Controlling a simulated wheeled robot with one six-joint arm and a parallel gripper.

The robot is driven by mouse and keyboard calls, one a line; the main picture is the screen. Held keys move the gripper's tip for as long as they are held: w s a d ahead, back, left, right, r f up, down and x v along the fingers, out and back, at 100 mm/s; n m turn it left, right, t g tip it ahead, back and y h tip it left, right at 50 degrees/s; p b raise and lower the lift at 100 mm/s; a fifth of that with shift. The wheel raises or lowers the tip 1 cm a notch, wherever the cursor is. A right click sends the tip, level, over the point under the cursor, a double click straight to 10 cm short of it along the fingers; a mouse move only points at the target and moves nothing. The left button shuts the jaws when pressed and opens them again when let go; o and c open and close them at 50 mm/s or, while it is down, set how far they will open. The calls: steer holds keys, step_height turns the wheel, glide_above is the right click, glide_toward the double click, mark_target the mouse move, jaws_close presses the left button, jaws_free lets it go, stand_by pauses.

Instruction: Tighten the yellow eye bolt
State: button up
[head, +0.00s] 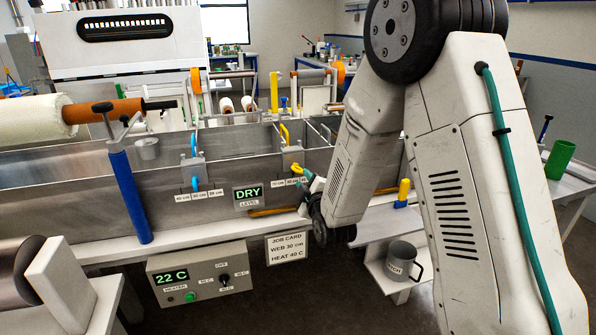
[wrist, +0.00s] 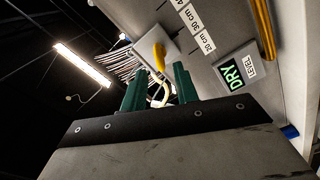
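A second bracket with a blue eye bolt (head: 195,183) stands to the left. The DRY level display (head: 248,196) and width labels (head: 199,195) are on the bath wall. A job card (head: 287,245) and heater box (head: 200,273) hang below. A grey jug (head: 402,262) stands on a lower shelf.

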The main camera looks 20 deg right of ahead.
mark_target(300, 173)
steer(key=w, duration=0.7)
steer(key=shift+w, duration=0.1)
jaws_close()
